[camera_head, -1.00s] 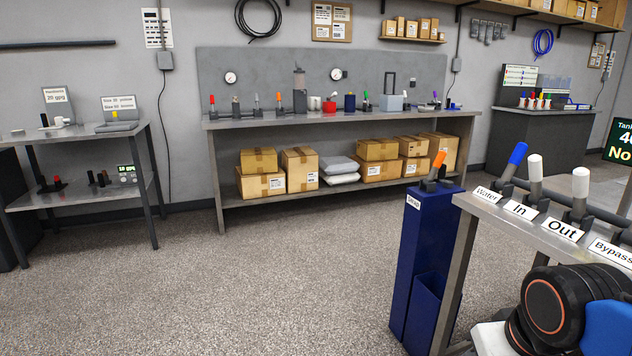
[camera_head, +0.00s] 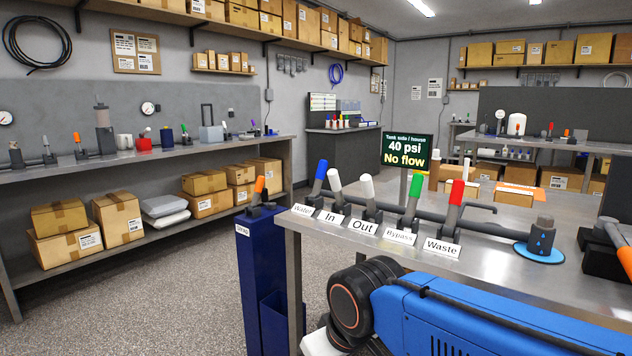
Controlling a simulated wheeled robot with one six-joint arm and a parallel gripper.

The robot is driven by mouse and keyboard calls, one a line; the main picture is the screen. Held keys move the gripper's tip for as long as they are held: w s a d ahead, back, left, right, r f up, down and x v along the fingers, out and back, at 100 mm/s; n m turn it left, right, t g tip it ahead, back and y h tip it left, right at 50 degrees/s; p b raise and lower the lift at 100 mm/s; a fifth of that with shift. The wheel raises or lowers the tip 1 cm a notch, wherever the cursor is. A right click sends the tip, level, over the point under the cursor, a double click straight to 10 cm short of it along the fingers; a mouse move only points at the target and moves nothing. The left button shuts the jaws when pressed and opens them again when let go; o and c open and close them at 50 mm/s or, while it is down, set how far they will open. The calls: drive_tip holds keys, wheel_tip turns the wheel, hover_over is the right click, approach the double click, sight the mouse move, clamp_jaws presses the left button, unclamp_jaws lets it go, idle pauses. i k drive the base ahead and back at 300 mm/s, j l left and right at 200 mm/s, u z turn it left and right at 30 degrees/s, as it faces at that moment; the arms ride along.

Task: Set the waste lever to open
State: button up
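The waste lever (camera_head: 454,206) has a red tip on a grey handle and stands nearly upright, leaning slightly right. It rises from a dark pipe behind the label "Waste" (camera_head: 441,247) on the metal bench (camera_head: 330,262). To its left stand the green Bypass lever (camera_head: 412,203), the white Out lever (camera_head: 369,197), the white In lever (camera_head: 336,191) and the blue Water lever (camera_head: 318,182). My blue arm with a black joint lies across the lower right, in front of the bench. My gripper is not in view.
A sign (camera_head: 406,152) behind the levers reads "40 psi" and "No flow". A dark blue stand (camera_head: 262,270) with an orange-tipped lever adjoins the bench's left end. A grey fitting on a blue disc (camera_head: 540,252) sits right of the waste lever. Open floor lies at left.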

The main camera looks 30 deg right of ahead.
sight(449, 227)
drive_tip(key=z, duration=1.45)
